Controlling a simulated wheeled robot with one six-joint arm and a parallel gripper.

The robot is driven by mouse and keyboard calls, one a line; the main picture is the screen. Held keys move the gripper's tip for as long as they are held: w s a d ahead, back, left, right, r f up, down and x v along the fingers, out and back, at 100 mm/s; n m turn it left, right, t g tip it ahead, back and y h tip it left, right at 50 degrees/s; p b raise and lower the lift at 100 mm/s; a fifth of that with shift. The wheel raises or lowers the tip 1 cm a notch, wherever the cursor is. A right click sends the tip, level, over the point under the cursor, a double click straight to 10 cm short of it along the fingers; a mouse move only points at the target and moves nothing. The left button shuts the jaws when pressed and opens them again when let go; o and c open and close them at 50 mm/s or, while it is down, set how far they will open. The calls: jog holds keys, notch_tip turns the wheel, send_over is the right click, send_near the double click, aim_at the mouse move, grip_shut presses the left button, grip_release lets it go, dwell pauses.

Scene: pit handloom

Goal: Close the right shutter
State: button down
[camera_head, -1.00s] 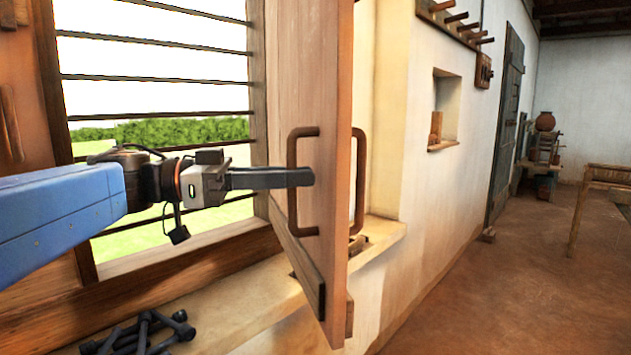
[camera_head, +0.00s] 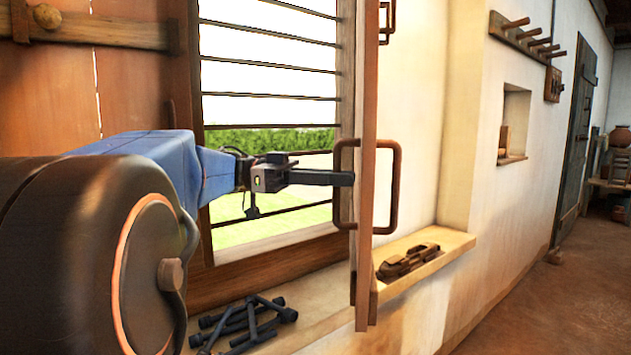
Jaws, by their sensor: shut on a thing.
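The right shutter (camera_head: 366,190) is a wooden leaf seen nearly edge-on, standing out from the right side of the barred window (camera_head: 270,110). It has a brown loop handle on each face; the handle on the window side (camera_head: 338,185) is partly hidden by the leaf edge and my gripper. My gripper (camera_head: 345,179) reaches in from the left, its dark fingers shut on that handle. The other handle (camera_head: 394,185) is free on the right face. The left shutter (camera_head: 100,85) stands at the left of the window.
Several dark pegs or rods (camera_head: 245,325) lie in a pile on the sill (camera_head: 310,305) below my arm. A small wooden object (camera_head: 408,260) lies on the sill right of the shutter. A wall niche (camera_head: 515,125) and a peg rack (camera_head: 525,38) are farther right.

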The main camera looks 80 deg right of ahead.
jog(key=shift+w+d, duration=0.1)
jog(key=shift+w, duration=0.2)
jog(key=c, duration=2)
grip_release()
jog(key=shift+c, duration=0.2)
notch_tip(320, 180, up, 10)
